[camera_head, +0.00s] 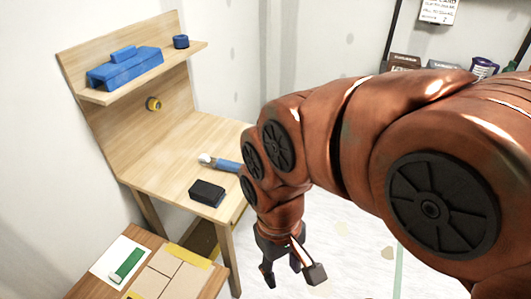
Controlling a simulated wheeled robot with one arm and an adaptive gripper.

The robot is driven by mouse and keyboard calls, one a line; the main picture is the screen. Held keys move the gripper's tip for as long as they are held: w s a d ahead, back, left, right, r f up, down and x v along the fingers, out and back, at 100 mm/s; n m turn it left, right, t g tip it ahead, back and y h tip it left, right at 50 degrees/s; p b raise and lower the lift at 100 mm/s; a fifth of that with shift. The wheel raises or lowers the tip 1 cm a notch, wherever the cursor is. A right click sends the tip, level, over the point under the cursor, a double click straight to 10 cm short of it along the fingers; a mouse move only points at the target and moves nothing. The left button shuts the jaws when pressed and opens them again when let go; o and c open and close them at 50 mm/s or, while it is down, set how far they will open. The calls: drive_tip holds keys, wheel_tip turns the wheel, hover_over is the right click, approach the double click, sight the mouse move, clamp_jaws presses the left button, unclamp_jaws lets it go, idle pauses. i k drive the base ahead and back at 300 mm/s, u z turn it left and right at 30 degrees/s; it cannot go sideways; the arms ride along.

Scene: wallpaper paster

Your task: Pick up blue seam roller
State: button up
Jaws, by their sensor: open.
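The blue seam roller (226,165) lies on the wooden workbench (165,165). It has a blue handle and a pale roller head at its left end. My arm partly hides the handle's right end. My gripper (292,278) hangs open and empty in front of the bench's right side, lower in the picture than the roller and apart from it.
A black block (206,194) lies on the bench near the roller. A shelf above holds a blue case (125,70) and a small blue round item (181,41). A yellow ring (153,104) is on the back panel. A lower table (205,285) holds a green-handled tool (126,264).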

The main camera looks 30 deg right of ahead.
sight(227, 165)
drive_tip(key=u, duration=0.05)
drive_tip(key=k, duration=0.5)
drive_tip(key=u, duration=0.75)
drive_tip(key=i, duration=0.85)
drive_tip(key=z, duration=0.65)
